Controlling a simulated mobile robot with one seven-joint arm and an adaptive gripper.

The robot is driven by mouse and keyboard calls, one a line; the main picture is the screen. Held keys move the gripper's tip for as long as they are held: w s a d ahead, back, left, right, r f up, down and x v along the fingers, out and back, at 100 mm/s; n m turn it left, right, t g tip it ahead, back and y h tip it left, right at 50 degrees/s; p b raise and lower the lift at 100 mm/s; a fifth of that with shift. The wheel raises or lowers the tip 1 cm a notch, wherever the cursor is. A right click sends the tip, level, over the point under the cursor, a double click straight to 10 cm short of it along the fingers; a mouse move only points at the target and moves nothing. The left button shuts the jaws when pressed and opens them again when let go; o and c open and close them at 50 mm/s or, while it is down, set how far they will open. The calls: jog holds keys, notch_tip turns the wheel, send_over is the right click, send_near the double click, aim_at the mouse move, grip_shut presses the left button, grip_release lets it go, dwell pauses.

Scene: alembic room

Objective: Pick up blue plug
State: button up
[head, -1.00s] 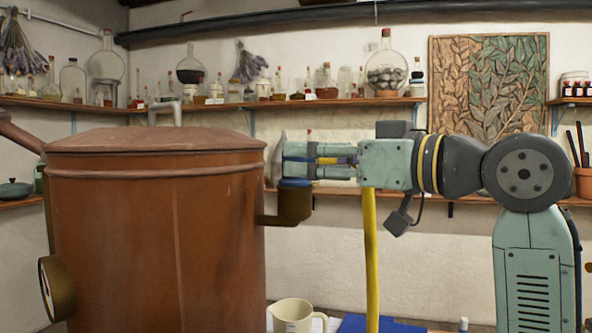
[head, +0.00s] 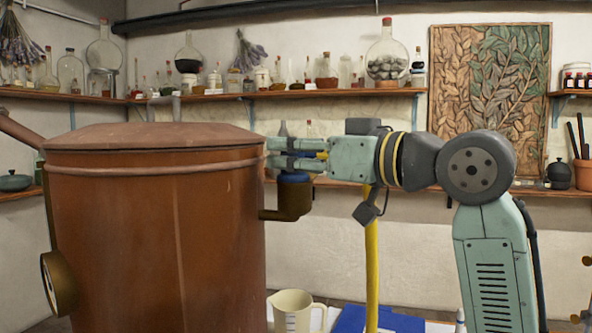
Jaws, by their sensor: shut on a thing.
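The blue plug (head: 294,177) shows as a blue band at the mouth of a short brown elbow pipe (head: 292,203) on the right side of the copper vessel (head: 155,230). My gripper (head: 278,154) reaches in from the right, fingers level and pointing left, directly over the pipe mouth. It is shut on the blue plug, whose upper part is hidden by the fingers. The plug still appears to be at the pipe mouth; I cannot tell any gap. The fingertips appear beside the vessel's upper edge.
A cream measuring jug (head: 292,312) and a blue item (head: 352,320) are low in front. Wall shelves (head: 345,93) with flasks and bottles run behind.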

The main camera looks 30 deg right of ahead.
jog(key=c, duration=0.6)
jog(key=shift+o, duration=0.2)
jog(key=shift+r, duration=0.1)
notch_tip(320, 180, up, 18)
jog(key=shift+f, duration=0.1)
grip_shut()
